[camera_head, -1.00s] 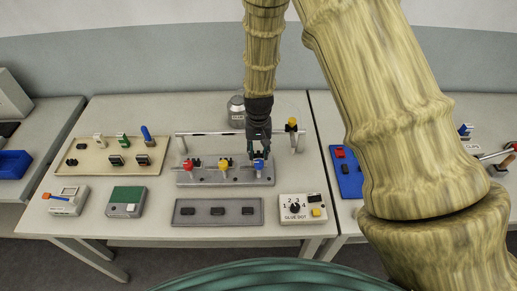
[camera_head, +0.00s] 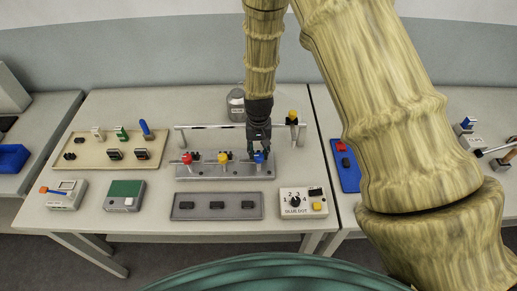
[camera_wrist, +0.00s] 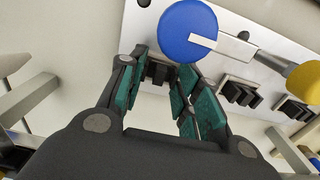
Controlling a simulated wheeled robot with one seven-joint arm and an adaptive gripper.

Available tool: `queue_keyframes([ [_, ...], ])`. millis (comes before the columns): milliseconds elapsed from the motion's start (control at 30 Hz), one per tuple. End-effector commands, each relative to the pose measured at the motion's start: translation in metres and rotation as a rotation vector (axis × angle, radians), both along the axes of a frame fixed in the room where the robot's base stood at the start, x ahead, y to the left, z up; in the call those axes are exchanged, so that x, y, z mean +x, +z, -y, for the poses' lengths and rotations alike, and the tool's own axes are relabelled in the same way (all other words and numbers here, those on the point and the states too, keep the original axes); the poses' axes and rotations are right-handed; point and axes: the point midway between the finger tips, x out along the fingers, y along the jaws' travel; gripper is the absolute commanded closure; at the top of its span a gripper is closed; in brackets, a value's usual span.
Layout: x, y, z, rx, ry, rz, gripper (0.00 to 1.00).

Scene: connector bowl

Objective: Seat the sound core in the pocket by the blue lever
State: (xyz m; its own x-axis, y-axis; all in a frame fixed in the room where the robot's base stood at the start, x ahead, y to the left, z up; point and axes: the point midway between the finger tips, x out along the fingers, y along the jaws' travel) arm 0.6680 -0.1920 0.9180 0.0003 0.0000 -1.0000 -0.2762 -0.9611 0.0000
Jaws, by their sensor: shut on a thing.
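A grey fixture (camera_head: 222,172) carries red (camera_head: 187,158), yellow (camera_head: 223,157) and blue levers. The blue lever (camera_head: 260,157) is at its right end. My gripper (camera_head: 259,151) is down at that end. In the wrist view, the blue lever's round knob (camera_wrist: 188,30) is just beyond my fingertips. My gripper (camera_wrist: 162,75) is shut on a small dark core (camera_wrist: 158,72) at the pocket by the blue lever. The fingers hide part of it, so I cannot tell how deep it sits. Another dark piece (camera_wrist: 240,94) shows in the neighbouring pocket.
A grey tray (camera_head: 217,216) with dark pieces lies in front. A selector box (camera_head: 303,203) stands front right. A tan board (camera_head: 85,155) with levers is at left. A rail (camera_head: 205,127) runs behind the fixture, with a grey jar (camera_head: 236,105) farther back.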

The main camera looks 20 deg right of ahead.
Motion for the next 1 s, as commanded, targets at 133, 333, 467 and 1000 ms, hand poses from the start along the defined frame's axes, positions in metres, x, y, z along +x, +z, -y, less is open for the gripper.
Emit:
queue_keyframes([
  [133,0.000,-0.002,0.000,0.000,0.000,0.000,0.91],
  [333,0.000,-0.002,0.000,0.000,0.000,0.000,0.91],
  [467,0.000,-0.002,0.000,0.000,0.000,0.000,0.48],
  [1000,0.001,0.009,0.000,0.000,0.000,0.002,0.42],
])
